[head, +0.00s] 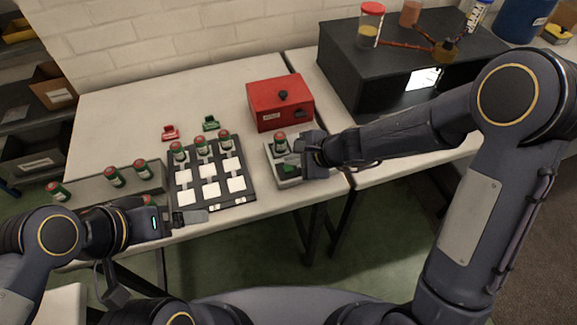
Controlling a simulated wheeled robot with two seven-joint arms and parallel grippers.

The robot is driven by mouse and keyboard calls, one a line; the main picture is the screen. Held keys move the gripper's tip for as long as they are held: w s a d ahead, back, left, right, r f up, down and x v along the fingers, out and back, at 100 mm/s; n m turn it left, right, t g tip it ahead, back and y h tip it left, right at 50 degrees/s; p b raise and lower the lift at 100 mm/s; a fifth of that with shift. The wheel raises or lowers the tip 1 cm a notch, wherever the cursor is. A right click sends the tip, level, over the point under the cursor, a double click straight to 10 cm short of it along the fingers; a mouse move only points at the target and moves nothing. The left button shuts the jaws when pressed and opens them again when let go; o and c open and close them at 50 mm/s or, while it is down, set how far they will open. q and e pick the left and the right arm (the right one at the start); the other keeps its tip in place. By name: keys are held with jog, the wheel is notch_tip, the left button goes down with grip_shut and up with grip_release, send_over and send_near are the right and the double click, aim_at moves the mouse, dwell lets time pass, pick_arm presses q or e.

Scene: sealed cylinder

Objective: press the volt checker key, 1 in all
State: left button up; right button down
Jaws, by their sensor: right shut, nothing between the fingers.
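The volt checker (284,181) is a small grey unit on the table, right of the black tray. A green cylinder with a red band (280,144) stands upright at its back. A dark green patch, probably the key (288,168), shows on its top, partly hidden by my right gripper. My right gripper (300,168) is shut and empty, low over the checker's right part. I cannot tell whether it touches the key. My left gripper (203,216) is at the black tray's front left corner. Its finger gap is not clear.
The black tray (248,190) has white squares and several green cylinders along its back. A grey rack (90,188) with more cylinders is at left. A red box (281,104) stands behind the checker. Red (170,132) and green (211,123) clips lie behind the tray.

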aim_at(293, 169)
jog(key=shift+f, duration=0.1)
jog(key=shift+f+b, duration=0.35)
jog(key=shift+b, duration=0.2)
jog(key=shift+f+b, duration=0.4)
jog(key=shift+b, duration=0.05)
dwell(0.4)
jog(key=shift+r, duration=0.1)
jog(key=shift+r+p, duration=0.65)
jog(key=shift+r, duration=0.05)
notch_tip(293, 169, up, 5)
jog(key=p, duration=0.4)
jog(key=shift+r+p, duration=0.1)
jog(key=shift+p, duration=0.2)
